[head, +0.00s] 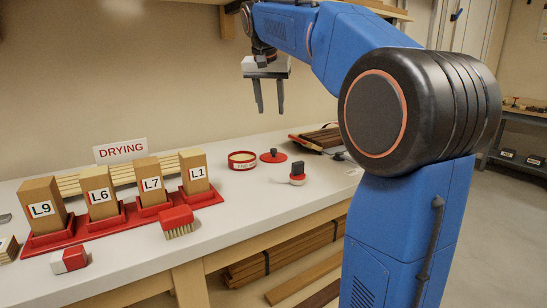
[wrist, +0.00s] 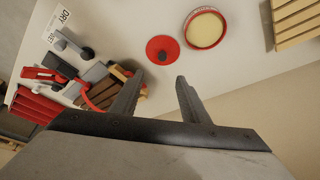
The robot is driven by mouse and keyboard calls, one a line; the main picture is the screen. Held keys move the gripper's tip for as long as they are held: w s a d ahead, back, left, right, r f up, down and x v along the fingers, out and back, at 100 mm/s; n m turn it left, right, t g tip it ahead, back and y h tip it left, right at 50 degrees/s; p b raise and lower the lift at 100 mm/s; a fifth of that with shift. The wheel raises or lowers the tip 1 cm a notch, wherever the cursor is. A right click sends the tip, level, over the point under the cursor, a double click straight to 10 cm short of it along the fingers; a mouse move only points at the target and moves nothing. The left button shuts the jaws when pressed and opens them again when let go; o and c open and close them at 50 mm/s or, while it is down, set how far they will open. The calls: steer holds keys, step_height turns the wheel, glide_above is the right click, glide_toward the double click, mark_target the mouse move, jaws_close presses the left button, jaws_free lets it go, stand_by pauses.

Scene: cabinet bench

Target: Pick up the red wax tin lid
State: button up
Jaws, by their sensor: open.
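The red wax tin lid (head: 273,156) lies flat on the white bench, a red disc with a dark knob. It also shows in the wrist view (wrist: 162,50), beyond my fingertips and to their left. The open red wax tin (head: 242,160) with pale wax inside stands beside the lid, apart from it; the wrist view shows it too (wrist: 205,28). My gripper (head: 269,110) is open and empty, pointing down above the bench, with its fingers clear of the lid. In the wrist view its two fingers (wrist: 156,86) are spread apart.
A small red-based dark-handled tool (head: 297,174) stands in front of the lid. Labelled wooden blocks sit in a red rack (head: 75,233) at left, with a red brush (head: 178,222) in front. Slats and tools (head: 320,139) lie behind at right. The bench front is mostly clear.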

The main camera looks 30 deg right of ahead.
glide_above(273, 149)
steer(key=s+a, duration=0.1)
steer(key=s, duration=0.1)
step_height(273, 149, down, 11)
steer(key=shift+s+a+r, duration=0.1)
steer(key=shift+s+r, duration=0.05)
steer(key=shift+w+a+x, duration=0.1)
steer(key=shift+x, duration=1.3)
steer(key=shift+w+a+x, duration=0.1)
steer(key=shift+w+x, duration=0.05)
steer(key=shift+x, duration=1.25)
jaws_close()
